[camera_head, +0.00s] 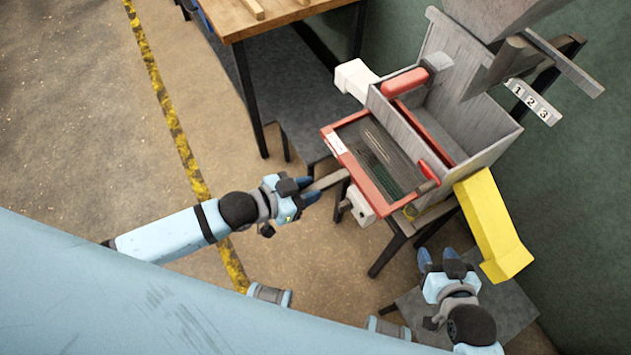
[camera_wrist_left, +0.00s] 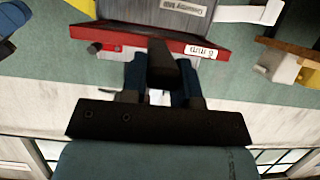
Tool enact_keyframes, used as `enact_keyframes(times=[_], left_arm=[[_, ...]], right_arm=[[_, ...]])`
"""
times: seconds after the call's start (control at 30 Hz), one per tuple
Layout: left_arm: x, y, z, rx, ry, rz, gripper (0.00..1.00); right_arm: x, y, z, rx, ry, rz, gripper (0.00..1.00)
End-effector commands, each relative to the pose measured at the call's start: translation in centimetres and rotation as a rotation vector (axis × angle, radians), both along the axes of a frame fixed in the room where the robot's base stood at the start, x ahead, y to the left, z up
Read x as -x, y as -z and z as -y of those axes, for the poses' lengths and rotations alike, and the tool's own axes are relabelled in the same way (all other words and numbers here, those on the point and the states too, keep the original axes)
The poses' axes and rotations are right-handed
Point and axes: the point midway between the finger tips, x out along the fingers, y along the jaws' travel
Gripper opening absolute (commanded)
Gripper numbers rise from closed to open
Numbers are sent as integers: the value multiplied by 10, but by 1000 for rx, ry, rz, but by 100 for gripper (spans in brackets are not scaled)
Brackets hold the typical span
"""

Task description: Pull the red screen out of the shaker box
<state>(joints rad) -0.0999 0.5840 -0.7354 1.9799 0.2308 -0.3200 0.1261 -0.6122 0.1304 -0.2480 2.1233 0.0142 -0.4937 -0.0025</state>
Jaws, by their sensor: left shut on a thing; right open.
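The red screen (camera_head: 335,143), a red frame around dark mesh, sticks out of the left side of the grey shaker box (camera_head: 488,140), with its inner end still within the box. My left gripper (camera_head: 312,187) is shut on the screen's grey handle (camera_head: 330,180), at the frame's outer edge. In the left wrist view the left gripper (camera_wrist_left: 162,85) has its blue fingers on either side of the dark handle (camera_wrist_left: 162,62), below the red front bar (camera_wrist_left: 130,45) with its white label. My right gripper (camera_head: 440,258) is open and empty below the yellow chute.
A yellow chute (camera_head: 490,225) hangs at the box's lower right. A grey hopper (camera_head: 500,15) and a 1-2-3 sign (camera_head: 533,101) are above it. A wooden table (camera_head: 235,15) stands at the top left.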

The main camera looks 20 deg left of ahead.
Motion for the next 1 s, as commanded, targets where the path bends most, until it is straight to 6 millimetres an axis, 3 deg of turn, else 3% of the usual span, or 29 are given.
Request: enact_keyframes(times=[1.0], left_arm=[[44, -2, -44, 3, 0, 3, 0]], right_arm=[[0, -28, 0, 0, 0, 0, 48]])
